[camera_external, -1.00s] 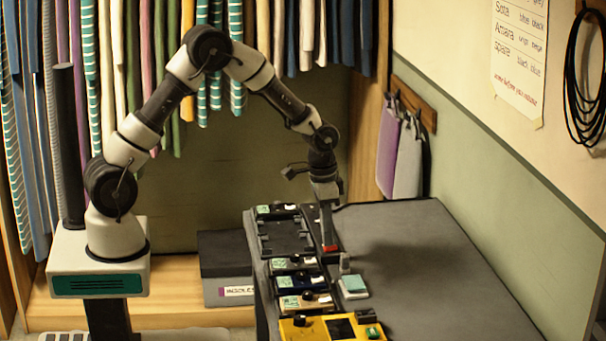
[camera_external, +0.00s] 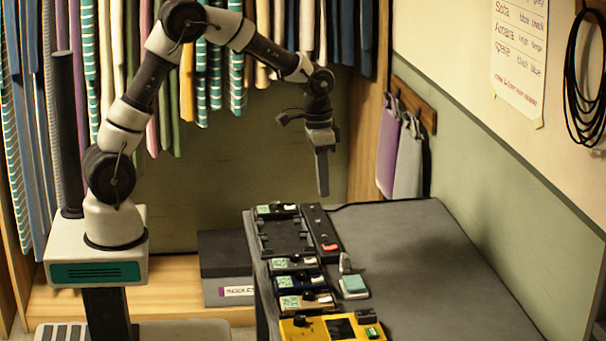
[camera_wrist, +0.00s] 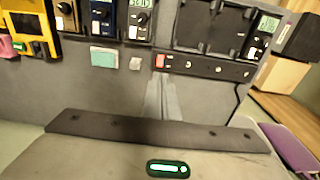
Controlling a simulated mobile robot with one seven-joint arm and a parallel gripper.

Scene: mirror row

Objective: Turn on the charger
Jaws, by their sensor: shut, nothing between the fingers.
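A long black strip (camera_external: 317,224) lies at the left part of the grey table, with a red rocker switch (camera_external: 330,247) at its near end. No label naming a charger is readable; this strip has the red switch.
A black tray (camera_external: 262,237) lies left of the strip. Several small boxes with knobs and a yellow box (camera_external: 330,328) stand nearer. A teal-topped block (camera_external: 353,286) and a small grey upright piece (camera_external: 345,263) stand by the strip's near end. The table's right side (camera_external: 440,270) is clear.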

